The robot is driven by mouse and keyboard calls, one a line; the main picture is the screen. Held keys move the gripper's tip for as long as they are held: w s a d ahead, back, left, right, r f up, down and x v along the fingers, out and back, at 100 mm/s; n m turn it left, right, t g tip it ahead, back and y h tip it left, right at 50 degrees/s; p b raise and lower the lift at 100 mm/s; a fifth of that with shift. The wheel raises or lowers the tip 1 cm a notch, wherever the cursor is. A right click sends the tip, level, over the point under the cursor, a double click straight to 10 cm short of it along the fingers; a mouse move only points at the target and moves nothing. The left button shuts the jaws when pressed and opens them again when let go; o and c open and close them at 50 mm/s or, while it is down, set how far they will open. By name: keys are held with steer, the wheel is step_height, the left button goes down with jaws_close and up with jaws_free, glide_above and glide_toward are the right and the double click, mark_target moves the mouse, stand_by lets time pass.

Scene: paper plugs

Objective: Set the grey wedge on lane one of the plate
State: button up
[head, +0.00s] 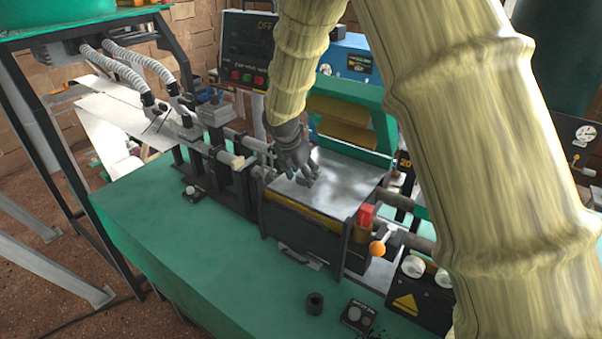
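My gripper (303,178) hangs from my sleeved arm over the far left part of a shiny metal plate (335,194) on the machine. Its dark grey fingers point down and are close to the plate. I cannot tell whether they touch it, whether they are open or shut, or whether they hold anything. I cannot make out a grey wedge; it may be hidden by the fingers or blend with the metal. No lane marks are clear on the plate.
A red block (366,216) and an orange-knobbed lever (377,248) stand at the plate's near right. Rollers under a green hood (350,100) rise behind it. A dark ring (315,303) lies on the green bench (215,275). Clamps and bars crowd the left. My arm hides the right.

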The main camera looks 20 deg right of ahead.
steer(key=shift+r, duration=0.2)
steer(key=b+v, duration=0.2)
steer(key=v, duration=1)
